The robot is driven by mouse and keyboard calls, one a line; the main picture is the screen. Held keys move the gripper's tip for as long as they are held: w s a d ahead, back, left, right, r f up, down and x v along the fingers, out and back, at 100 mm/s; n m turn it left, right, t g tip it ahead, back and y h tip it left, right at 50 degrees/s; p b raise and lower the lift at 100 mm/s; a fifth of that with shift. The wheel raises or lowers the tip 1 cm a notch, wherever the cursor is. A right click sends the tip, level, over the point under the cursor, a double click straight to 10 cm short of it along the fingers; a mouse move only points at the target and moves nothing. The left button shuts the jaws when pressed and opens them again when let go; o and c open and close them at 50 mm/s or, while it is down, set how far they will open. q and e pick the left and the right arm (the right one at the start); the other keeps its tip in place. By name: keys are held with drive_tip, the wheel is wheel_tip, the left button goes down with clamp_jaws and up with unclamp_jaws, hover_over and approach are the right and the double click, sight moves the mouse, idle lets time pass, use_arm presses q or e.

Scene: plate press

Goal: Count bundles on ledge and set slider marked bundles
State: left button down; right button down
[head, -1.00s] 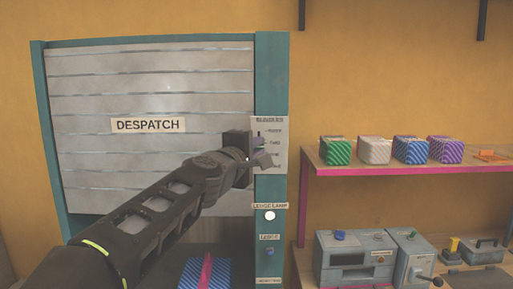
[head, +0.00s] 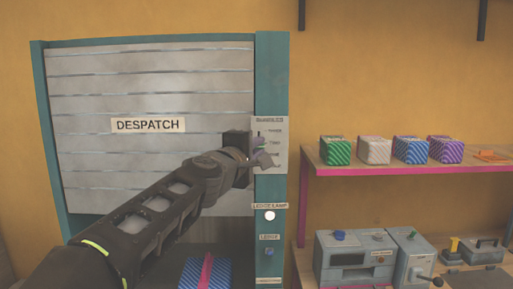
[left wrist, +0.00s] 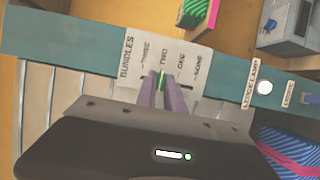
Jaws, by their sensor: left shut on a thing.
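The pale slider plate (left wrist: 165,70), headed BUNDLES, has marks reading THREE, TWO, ONE and NONE. It is on the teal post right of the DESPATCH shutter; the head view shows it too (head: 280,139). One blue-striped bundle (head: 222,273) with a pink band shows below the shutter, also in the left wrist view (left wrist: 290,143). My arm hides part of the ledge. My right gripper is not in view.
Below the plate are a lit white ledge lamp (head: 269,216) and a blue ledge button (head: 269,252). At right, a shelf (head: 400,170) carries several striped boxes, with grey machines (head: 365,258) beneath. The shutter (head: 150,85) is down behind my arm.

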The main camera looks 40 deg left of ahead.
use_arm(q)
wheel_tip(320, 180, down, 3)
drive_tip(key=b, duration=0.2)
drive_tip(key=shift+b, duration=0.4)
drive_tip(key=c, duration=1.4)
unclamp_jaws()
drive_tip(key=shift+c, duration=0.2)
drive_tip(key=b+v, duration=0.1)
drive_tip(key=v, duration=0.7)
